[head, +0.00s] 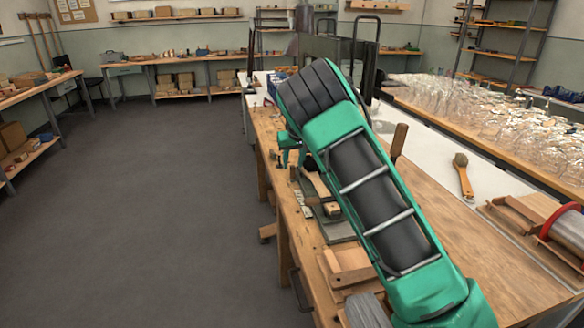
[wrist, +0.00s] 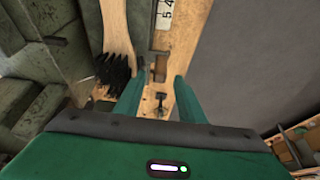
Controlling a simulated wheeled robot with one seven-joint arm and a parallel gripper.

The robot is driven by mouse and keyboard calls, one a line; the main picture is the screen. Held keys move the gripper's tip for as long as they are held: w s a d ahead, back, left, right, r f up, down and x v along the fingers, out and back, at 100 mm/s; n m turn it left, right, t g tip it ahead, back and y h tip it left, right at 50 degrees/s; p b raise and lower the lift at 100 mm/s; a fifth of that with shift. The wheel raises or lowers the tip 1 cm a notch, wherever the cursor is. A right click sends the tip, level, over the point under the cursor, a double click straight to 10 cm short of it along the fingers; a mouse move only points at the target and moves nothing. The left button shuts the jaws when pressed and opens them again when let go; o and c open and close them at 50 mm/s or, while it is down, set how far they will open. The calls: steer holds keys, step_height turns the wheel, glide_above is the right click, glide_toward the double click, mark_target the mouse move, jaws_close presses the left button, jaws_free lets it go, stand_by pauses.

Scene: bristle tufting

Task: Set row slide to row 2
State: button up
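In the wrist view, the two green fingers of my gripper (wrist: 159,82) are apart, with a gap between them. A small dark knob or screw (wrist: 160,100) shows in that gap; I cannot tell its distance from the fingers. Beyond the fingertips is a pale numbered scale (wrist: 166,13) with a 5 and a 4 readable. A small metal piece (wrist: 160,56) lies below the scale; I cannot tell whether it is the row slide's pointer. A wooden brush (wrist: 114,30) with black bristles (wrist: 113,70) is left of the fingers. In the head view my arm hides much of this area.
Grey-green machine parts (wrist: 50,50) fill the left of the wrist view. In the head view, the wooden bench (head: 480,265) carries a brush (head: 462,177) and a red-rimmed cylinder (head: 568,226). The floor (head: 150,200) at left is clear.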

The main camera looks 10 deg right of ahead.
steer(key=shift+x, duration=0.8)
steer(key=shift+c, duration=0.2)
jaws_close()
steer(key=shift+w, duration=0.9)
steer(key=shift+a, duration=0.1)
steer(key=shift+o, duration=0.2)
jaws_free()
steer(key=shift+r, duration=0.1)
steer(key=v, duration=1)
steer(key=shift+r, duration=0.2)
